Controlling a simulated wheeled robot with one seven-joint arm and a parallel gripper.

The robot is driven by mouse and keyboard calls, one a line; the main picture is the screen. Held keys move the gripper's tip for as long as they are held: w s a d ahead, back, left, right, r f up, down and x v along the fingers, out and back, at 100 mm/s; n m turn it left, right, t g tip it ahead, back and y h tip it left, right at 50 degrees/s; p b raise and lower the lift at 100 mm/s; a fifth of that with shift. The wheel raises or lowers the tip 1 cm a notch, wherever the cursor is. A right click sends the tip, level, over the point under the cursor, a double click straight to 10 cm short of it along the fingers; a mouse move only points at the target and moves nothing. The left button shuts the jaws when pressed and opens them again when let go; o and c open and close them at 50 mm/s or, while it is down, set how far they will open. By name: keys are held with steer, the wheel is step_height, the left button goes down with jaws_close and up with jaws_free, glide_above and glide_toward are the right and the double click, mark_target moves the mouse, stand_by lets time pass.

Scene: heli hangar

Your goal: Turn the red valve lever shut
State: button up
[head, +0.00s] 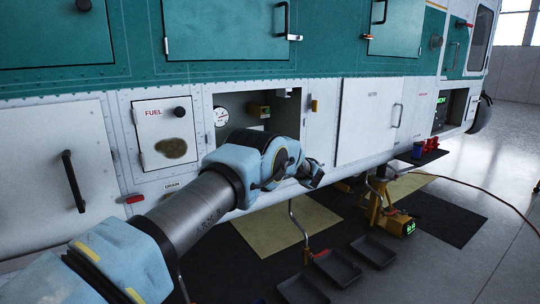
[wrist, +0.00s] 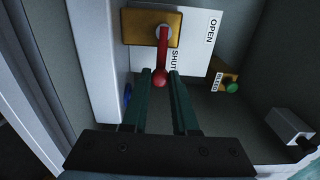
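The red valve lever (wrist: 162,50) is in the upper middle of the wrist view, on a yellow valve body (wrist: 135,27). It points toward my gripper, along the printed word SHUT (wrist: 174,60); the word OPEN (wrist: 210,32) is off to the right. In the head view my gripper (head: 314,175) is at the open bay in the helicopter's side, seen from behind; the lever is hidden there.
The bay (head: 230,102) has a round gauge (head: 221,116). In the wrist view a green button (wrist: 232,88) sits right of the lever, and a pale wall edge (wrist: 96,60) is close on the left. Trays (head: 372,251) and a yellow jack (head: 378,205) stand on the floor.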

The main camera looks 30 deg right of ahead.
steer(key=o, duration=0.4)
steer(key=shift+o, duration=0.2)
steer(key=s+b, duration=0.2)
steer(key=s, duration=0.9)
steer(key=shift+f, duration=0.1)
